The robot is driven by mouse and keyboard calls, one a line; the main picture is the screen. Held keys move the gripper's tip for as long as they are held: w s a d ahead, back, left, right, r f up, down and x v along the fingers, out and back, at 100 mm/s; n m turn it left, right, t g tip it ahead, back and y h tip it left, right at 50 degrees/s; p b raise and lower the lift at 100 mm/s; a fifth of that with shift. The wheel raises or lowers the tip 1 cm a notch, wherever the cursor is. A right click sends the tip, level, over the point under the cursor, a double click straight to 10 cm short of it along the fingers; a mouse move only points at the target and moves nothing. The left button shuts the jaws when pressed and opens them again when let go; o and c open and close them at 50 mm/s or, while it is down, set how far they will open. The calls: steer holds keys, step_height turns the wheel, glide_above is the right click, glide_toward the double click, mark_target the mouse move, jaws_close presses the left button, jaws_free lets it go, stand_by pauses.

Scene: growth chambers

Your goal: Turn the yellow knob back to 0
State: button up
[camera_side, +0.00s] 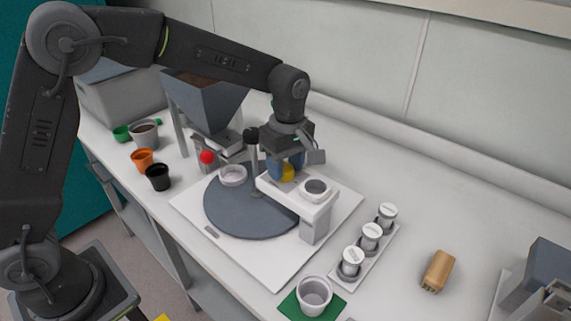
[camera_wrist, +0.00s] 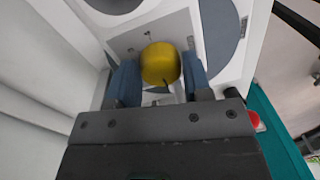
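The marks are too small to read. A short dark line shows just below the knob in the wrist view. My gripper (camera_wrist: 160,75) points down at it, with one blue finger on each side. Both fingers appear to touch the knob's sides. The knob's setting cannot be read.
A grey turntable (camera_side: 235,210) on a white base carries a white dish (camera_side: 232,175). A rack of lidded jars (camera_side: 371,238) is to the right.

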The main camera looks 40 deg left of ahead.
mark_target(287, 166)
steer(key=o, duration=0.4)
steer(key=shift+c, duration=0.2)
step_height(287, 166, up, 14)
steer(key=shift+w, duration=0.35)
steer(key=shift+d+f, duration=0.1)
steer(key=s+a+r+m+t, duration=0.1)
steer(key=s+a+m+t, duration=0.2)
steer(key=s, duration=0.4)
steer(key=s+a+r+m, duration=0.2)
steer(key=s+a+m, duration=0.1)
steer(key=s+m, duration=0.25)
steer(key=s+a+f+m+t, duration=0.3)
steer(key=s+f+m, duration=0.4)
steer(key=s, duration=0.4)
steer(key=shift+s+a, duration=0.2)
steer(key=shift+s, duration=0.1)
